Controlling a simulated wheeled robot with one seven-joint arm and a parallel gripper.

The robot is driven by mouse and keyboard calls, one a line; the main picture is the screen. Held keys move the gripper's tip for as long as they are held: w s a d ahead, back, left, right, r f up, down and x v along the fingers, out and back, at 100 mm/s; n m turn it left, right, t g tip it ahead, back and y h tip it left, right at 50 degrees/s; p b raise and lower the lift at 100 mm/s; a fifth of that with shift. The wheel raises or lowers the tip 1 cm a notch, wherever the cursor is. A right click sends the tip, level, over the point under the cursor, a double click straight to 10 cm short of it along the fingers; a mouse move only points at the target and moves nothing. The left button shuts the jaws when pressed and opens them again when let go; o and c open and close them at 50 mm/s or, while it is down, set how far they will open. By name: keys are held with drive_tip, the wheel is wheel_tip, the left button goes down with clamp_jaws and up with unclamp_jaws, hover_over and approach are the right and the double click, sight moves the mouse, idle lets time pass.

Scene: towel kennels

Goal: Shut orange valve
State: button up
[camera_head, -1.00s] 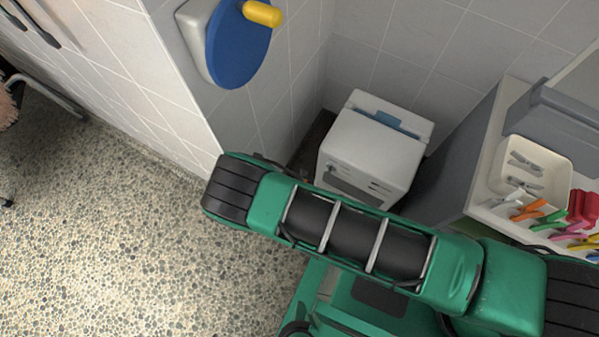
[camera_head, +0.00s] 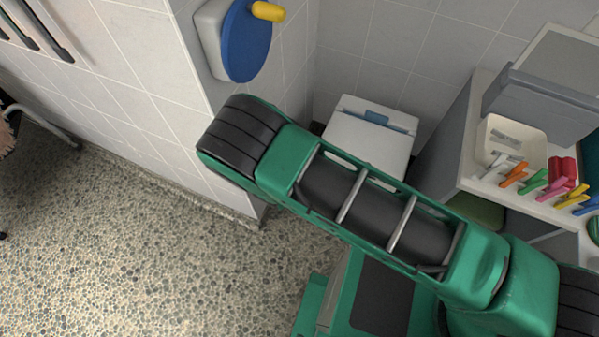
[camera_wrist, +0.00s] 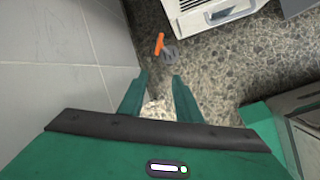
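The orange valve handle (camera_wrist: 160,43) is small and shows in the wrist view, above and beyond my fingertips. A grey fitting (camera_wrist: 170,53) sits right beside it. My gripper (camera_wrist: 158,78) is open, its two green fingers apart with only speckled floor showing between them. The valve is apart from the fingers. In the head view the valve and my gripper do not show; my green arm crosses the middle of that view.
A white box-shaped appliance (camera_head: 367,138) stands in the corner; a white vented unit (camera_wrist: 205,14) shows in the wrist view. A tiled wall (camera_wrist: 50,50) runs close on the left. A counter with coloured pegs (camera_head: 545,180) is at right. Floor is open at lower left.

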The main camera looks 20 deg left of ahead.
drive_tip(key=w+d+r+m, duration=0.2)
drive_tip(key=w+r+m, duration=0.2)
drive_tip(key=r, duration=0.6)
drive_tip(key=shift+w, duration=1.05)
drive_tip(key=shift+d, duration=0.1)
